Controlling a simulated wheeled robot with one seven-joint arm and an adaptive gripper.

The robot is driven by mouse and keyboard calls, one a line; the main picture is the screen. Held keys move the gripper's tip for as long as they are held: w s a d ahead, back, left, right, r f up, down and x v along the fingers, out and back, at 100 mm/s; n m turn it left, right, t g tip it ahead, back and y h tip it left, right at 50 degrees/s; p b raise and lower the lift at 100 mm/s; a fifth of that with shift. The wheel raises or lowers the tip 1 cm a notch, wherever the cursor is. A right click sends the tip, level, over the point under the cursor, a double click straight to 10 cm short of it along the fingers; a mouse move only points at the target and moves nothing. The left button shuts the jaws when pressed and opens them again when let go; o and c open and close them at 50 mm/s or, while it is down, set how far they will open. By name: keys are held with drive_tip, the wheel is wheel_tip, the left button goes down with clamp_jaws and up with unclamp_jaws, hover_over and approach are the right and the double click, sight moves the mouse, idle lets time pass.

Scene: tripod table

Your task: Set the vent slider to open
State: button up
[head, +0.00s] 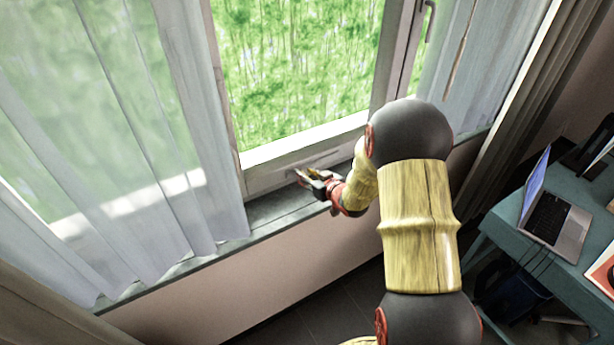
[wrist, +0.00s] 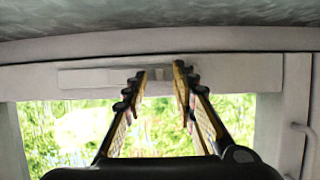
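The vent is a pale horizontal strip (wrist: 95,77) set in the window's frame rail, seen in the wrist view. In the head view it shows as a light strip (head: 320,160) on the lower rail, just behind my gripper (head: 303,175). In the wrist view my gripper (wrist: 160,70) has its two fingers apart, over the right part of the strip. A small lighter patch (wrist: 158,73) shows between the fingertips; I cannot tell whether it is the slider's knob or whether the fingers touch it. The fingers hide part of the strip.
A grey sill (head: 275,208) runs below the window. A sheer curtain (head: 130,130) hangs to the left of my gripper. A window handle (head: 430,20) is at the upper right. A teal desk (head: 515,232) with a laptop (head: 552,215) stands at the right.

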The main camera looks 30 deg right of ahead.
clamp_jaws()
idle(0.9)
